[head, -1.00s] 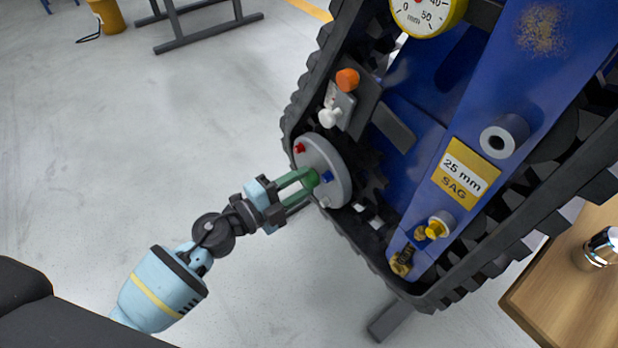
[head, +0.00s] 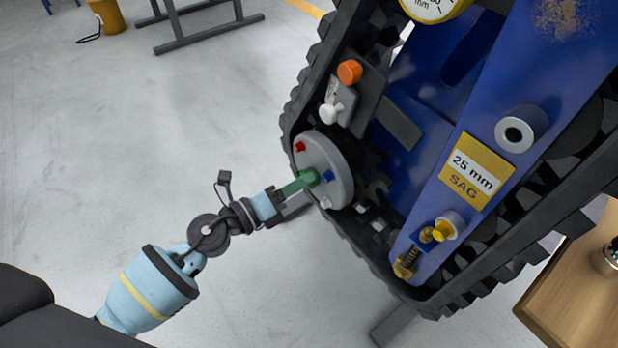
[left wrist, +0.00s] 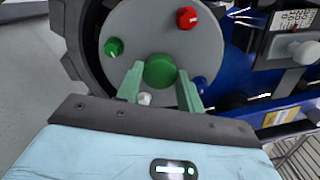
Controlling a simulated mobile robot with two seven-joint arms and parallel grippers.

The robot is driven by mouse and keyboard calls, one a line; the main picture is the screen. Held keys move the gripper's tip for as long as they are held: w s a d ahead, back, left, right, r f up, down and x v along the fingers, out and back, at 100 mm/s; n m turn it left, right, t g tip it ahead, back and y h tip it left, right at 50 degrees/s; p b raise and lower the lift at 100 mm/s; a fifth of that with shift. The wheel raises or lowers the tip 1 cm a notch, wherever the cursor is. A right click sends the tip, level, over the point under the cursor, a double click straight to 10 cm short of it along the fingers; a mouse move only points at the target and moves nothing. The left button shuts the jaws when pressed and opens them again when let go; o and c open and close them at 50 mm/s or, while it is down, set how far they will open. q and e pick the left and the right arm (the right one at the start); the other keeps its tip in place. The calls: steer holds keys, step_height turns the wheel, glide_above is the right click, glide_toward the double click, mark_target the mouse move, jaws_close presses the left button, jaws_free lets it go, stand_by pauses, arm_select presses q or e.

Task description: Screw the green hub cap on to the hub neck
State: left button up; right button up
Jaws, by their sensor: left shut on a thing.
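The green hub cap (left wrist: 160,71) sits at the middle of the grey hub disc (left wrist: 150,25). My left gripper (left wrist: 160,80) is shut on it, with one greenish finger on each side. In the head view the left gripper (head: 302,184) reaches in from the lower left, its fingers pointing at the disc face (head: 338,160). The cap (head: 309,178) shows there at the fingertips. The hub neck is hidden behind the cap, so I cannot tell how deep the cap sits. My right gripper is not in view.
Red (left wrist: 187,18), green (left wrist: 114,47), blue (left wrist: 201,82) and white (left wrist: 144,99) knobs stick out of the disc around the cap, close to the fingers. Black track (head: 300,85) wraps the blue frame (head: 440,110). A wooden table (head: 575,290) stands at the lower right.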

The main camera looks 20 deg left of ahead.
arm_select(q)
steer(key=m, duration=0.4)
steer(key=shift+s+d+r+m+b, duration=0.1)
steer(key=shift+d+r+m+b, duration=0.15)
steer(key=shift+m+b, duration=0.1)
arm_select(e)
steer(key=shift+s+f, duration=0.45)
arm_select(q)
steer(key=o, duration=0.9)
steer(key=shift+s, duration=0.1)
steer(key=shift+f, duration=0.1)
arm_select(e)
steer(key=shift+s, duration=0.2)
arm_select(q)
steer(key=shift+a, duration=0.1)
steer(key=n+p, duration=1.1)
steer(key=n, duration=0.8)
steer(key=shift+n, duration=0.35)
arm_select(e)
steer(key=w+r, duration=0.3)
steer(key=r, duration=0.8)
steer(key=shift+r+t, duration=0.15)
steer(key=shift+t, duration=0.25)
